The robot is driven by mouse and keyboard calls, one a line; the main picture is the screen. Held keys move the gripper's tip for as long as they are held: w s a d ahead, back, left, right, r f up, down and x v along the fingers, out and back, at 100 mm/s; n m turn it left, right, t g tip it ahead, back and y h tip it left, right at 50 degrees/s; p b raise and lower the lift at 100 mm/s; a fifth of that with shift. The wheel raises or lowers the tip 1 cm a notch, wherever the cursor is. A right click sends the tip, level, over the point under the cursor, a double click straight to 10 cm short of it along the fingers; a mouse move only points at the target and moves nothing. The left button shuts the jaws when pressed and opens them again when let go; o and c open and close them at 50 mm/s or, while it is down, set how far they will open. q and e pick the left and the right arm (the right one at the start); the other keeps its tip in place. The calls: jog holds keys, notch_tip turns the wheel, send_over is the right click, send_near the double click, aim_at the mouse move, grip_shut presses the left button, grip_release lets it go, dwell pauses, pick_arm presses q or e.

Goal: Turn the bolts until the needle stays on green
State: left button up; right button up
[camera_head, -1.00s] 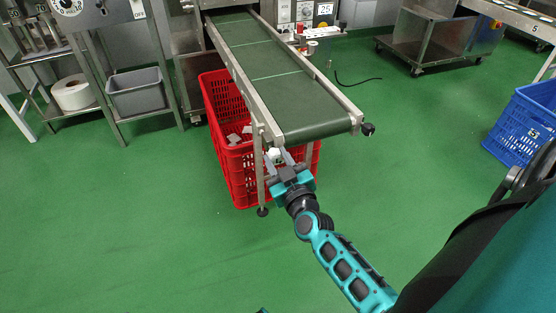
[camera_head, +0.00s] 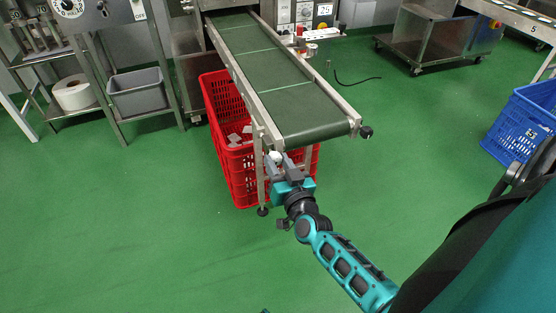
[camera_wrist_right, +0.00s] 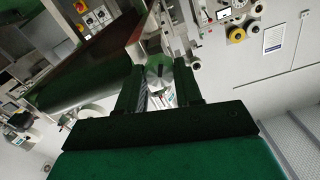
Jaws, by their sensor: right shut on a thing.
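A conveyor (camera_head: 290,105) with a green belt slopes toward me, its roller end nearest. My right gripper (camera_head: 279,162) is at the left corner of that end and is shut on a bolt. In the right wrist view the bolt's round silver head (camera_wrist_right: 159,73), with a dark slot, shows between the fingers of the right gripper (camera_wrist_right: 160,85). A second bolt with a black knob (camera_head: 366,131) sticks out at the right corner, with no gripper near it. I cannot make out a needle with a green zone.
A red crate (camera_head: 238,185) holding small pale pieces stands under the conveyor, close to my right gripper. A machine panel with a small display (camera_head: 323,9) is at the back. A blue crate (camera_head: 520,125) is at the right. The green floor is clear at the left.

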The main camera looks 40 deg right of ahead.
jog(key=m, duration=0.3)
jog(key=shift+m+p, duration=0.3)
jog(key=shift+p, duration=0.1)
jog(key=shift+m, duration=1)
jog(key=m, duration=0.5)
jog(key=shift+d+f, duration=0.1)
pick_arm(q)
jog(key=shift+s+a+r, duration=0.15)
jog(key=shift+r, duration=0.1)
pick_arm(e)
jog(key=shift+m, duration=0.9)
pick_arm(q)
jog(key=shift+f, duration=0.1)
pick_arm(e)
jog(key=o, duration=1)
jog(key=shift+o, duration=0.2)
